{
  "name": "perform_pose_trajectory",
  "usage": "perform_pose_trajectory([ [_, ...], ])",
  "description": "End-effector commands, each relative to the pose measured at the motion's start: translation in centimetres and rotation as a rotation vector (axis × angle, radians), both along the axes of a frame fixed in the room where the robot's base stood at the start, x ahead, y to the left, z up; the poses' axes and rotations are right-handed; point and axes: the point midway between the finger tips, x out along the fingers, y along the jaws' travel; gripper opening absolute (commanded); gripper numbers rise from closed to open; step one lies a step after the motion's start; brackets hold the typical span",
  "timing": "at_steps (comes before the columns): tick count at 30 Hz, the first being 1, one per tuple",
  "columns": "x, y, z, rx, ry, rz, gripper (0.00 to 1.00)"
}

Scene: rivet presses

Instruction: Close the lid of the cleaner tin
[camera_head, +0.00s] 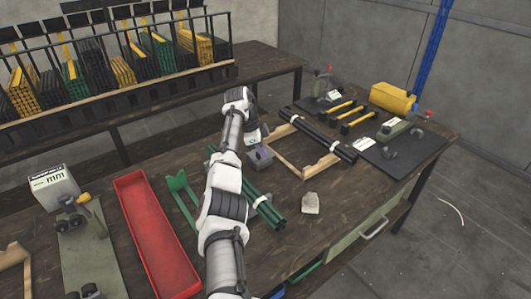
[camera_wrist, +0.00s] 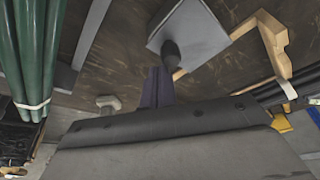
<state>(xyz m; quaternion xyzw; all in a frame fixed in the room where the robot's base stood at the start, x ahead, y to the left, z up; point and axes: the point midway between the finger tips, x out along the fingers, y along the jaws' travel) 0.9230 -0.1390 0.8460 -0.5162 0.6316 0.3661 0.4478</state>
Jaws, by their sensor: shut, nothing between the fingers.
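A small grey box-shaped tin (camera_head: 259,163), which I take to be the cleaner tin, stands on the dark wooden table near the middle. In the wrist view its grey face (camera_wrist: 205,38) shows at the top, with a dark rounded knob or stub (camera_wrist: 170,50) in front. Whether the lid is up or down is not clear. My gripper (camera_head: 264,151) is right at the tin, with my arm reaching in from below. In the wrist view my gripper (camera_wrist: 158,86) shows purplish fingers together and empty, close to the knob; contact cannot be told.
Green tubes (camera_head: 262,208) lie beside my arm, left of a wooden frame (camera_head: 275,162) and black tubes (camera_head: 318,135). A red tray (camera_head: 155,235) is at left, a pale block (camera_head: 311,204) in front. A yellow case (camera_head: 392,97) and black mat (camera_head: 410,155) are at right.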

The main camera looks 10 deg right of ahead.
Motion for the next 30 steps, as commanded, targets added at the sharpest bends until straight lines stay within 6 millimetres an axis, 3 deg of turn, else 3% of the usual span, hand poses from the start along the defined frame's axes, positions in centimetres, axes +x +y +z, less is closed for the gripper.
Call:
perform_pose_trajectory([
  [30, 0.8, 1.6, -0.1, 0.006, -0.002, 0.022, 0.00],
])
